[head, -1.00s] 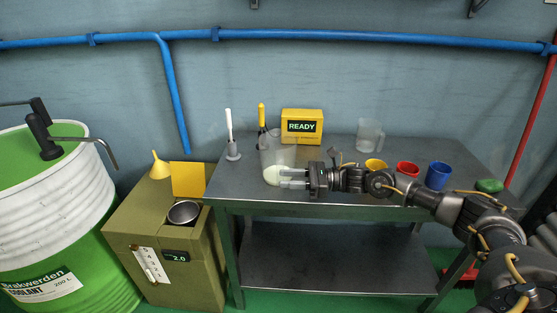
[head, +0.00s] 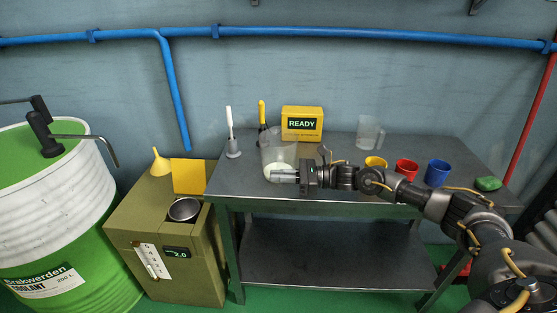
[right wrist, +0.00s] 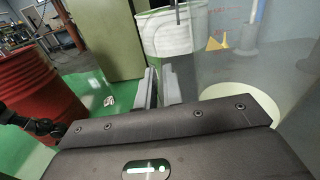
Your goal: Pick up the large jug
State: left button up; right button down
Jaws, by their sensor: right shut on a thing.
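The large jug (head: 272,150) is clear, with pale contents at its bottom. It stands near the front left of the metal table and looks upright. My right gripper (head: 284,177) reaches in from the right at the jug's lower part and is shut on it. In the right wrist view the gripper's fingers (right wrist: 161,87) are close together, with the jug's clear wall and pale contents (right wrist: 243,98) to their right. The exact grip spot is hard to make out. My left gripper is out of view.
A smaller clear jug (head: 368,134) stands at the back of the table (head: 240,180). Yellow (head: 374,164), red (head: 406,169) and blue (head: 438,173) cups stand near my right arm. A yellow READY box (head: 302,123) is behind the large jug. An olive cabinet (head: 150,215) stands left.

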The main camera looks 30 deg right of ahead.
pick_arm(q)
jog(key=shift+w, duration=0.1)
pick_arm(e)
jog(key=shift+r, duration=0.2)
jog(key=shift+r, duration=0.45)
jog(key=shift+r+b, duration=0.35)
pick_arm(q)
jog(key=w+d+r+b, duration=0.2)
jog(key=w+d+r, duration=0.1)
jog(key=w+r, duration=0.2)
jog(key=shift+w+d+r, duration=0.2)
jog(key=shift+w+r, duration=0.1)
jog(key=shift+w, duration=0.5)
pick_arm(e)
jog(key=s+a+r, duration=0.2)
jog(key=s+r, duration=0.3)
jog(key=s, duration=0.1)
jog(key=s+a+r, duration=0.3)
jog(key=s+r, duration=0.3)
jog(key=shift+s+a, duration=0.35)
